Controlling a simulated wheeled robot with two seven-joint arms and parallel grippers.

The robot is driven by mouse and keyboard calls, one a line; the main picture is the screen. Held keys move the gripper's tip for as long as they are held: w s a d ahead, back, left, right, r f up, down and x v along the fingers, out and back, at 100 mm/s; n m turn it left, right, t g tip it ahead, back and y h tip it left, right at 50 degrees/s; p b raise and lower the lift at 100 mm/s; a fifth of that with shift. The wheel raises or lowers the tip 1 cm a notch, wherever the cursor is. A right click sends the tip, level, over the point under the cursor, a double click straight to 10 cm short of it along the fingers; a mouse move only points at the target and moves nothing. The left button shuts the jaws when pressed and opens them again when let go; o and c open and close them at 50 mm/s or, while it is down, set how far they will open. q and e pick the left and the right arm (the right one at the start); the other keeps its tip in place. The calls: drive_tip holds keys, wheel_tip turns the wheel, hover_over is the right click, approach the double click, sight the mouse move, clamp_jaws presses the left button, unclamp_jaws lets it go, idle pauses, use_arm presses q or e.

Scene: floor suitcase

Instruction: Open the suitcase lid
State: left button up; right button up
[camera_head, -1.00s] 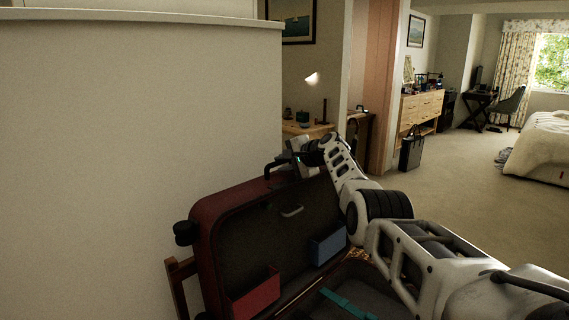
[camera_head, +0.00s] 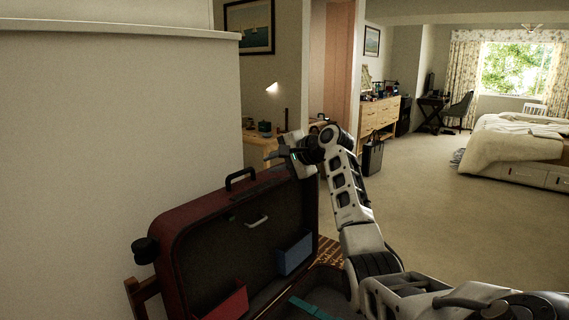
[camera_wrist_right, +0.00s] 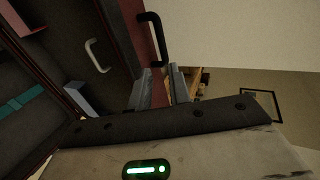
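The suitcase is dark red with a dark lining. Its lid (camera_head: 178,243) stands raised, with the inside facing me, in the head view. The lid's black carry handle (camera_head: 240,178) is on the top edge and also shows in the wrist view (camera_wrist_right: 158,38). The base (camera_head: 268,296) lies partly in view at the bottom. My right gripper (camera_head: 288,160) is at the lid's top edge, right of the handle. In the wrist view its two fingers (camera_wrist_right: 160,90) stand apart on either side of the red lid edge. Firm contact cannot be made out. My left gripper is out of view.
A red pocket (camera_head: 228,303) and a blue pocket (camera_head: 294,255) are inside the lid. A pale wall (camera_head: 120,120) stands close behind and left of the suitcase. A wooden rack (camera_head: 142,298) shows beside it. Open carpet (camera_head: 450,240) lies to the right.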

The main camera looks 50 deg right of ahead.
drive_tip(key=v, duration=0.3)
drive_tip(key=shift+s+r, duration=0.2)
drive_tip(key=shift+s, duration=0.1)
idle(0.3)
drive_tip(key=s+a+f+n+g+h, duration=0.15)
drive_tip(key=a+f+n, duration=0.5)
drive_tip(key=f, duration=0.85)
drive_tip(key=s+a+f+n+g, duration=0.2)
drive_tip(key=s+a+f+n, duration=0.15)
drive_tip(key=a+f, duration=0.9)
drive_tip(key=s+a+f+n+y, duration=0.1)
drive_tip(key=s+a+f+n, duration=0.3)
drive_tip(key=s+a, duration=0.6)
drive_tip(key=s+a+f+n+y, duration=0.2)
drive_tip(key=s+a+f+n, duration=0.3)
drive_tip(key=s+a, duration=0.5)
wheel_tip(320, 180, down, 3)
drive_tip(key=shift+s+a+r+n+t, duration=0.15)
drive_tip(key=shift+a+n+t, duration=0.15)
drive_tip(key=shift+a+t, duration=0.25)
drive_tip(key=shift+a, duration=0.1)
